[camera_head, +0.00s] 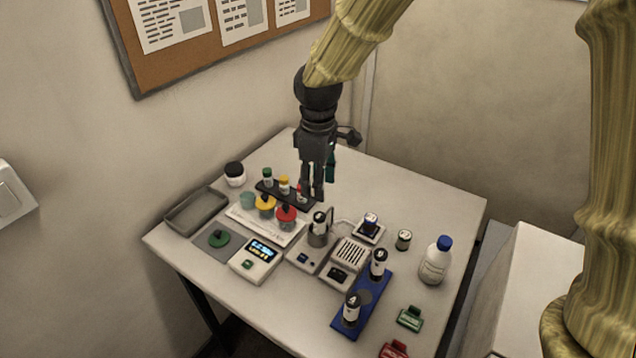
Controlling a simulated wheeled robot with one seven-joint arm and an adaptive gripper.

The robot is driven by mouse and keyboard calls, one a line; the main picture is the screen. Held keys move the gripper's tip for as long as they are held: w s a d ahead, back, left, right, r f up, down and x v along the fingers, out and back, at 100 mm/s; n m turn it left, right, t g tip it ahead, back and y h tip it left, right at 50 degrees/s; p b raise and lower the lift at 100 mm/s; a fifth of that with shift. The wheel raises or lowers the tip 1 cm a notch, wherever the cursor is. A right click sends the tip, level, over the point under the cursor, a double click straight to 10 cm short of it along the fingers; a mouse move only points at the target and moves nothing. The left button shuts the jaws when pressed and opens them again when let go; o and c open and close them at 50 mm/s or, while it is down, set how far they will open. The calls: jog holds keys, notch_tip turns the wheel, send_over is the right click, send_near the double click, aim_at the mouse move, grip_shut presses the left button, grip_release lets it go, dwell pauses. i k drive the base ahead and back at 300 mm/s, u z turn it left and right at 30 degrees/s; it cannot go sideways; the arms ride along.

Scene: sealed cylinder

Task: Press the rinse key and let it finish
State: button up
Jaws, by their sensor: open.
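My gripper (312,192) hangs over the back middle of the table, fingers pointing down and open. No object shows between its fingers, though they partly cover the rack behind. A white device (306,255) just in front of it carries a grey metal cylinder (317,238) and small dark keys (304,259) on its front. A dark-capped vial stands at the cylinder's top. To its right is a white vented box (350,251) with a dark key (337,274). The labels are too small to read, so I cannot tell which key is rinse.
A white unit with a lit display (262,249) stands left of the device. A blue rack (366,302) holds black-capped vials at the front. A dark rack (270,190) of colour-capped vials is behind. A blue-capped bottle (435,262) stands right. A grey tray (196,210) lies left.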

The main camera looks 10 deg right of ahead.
aim_at(302, 257)
jog(key=k, duration=1)
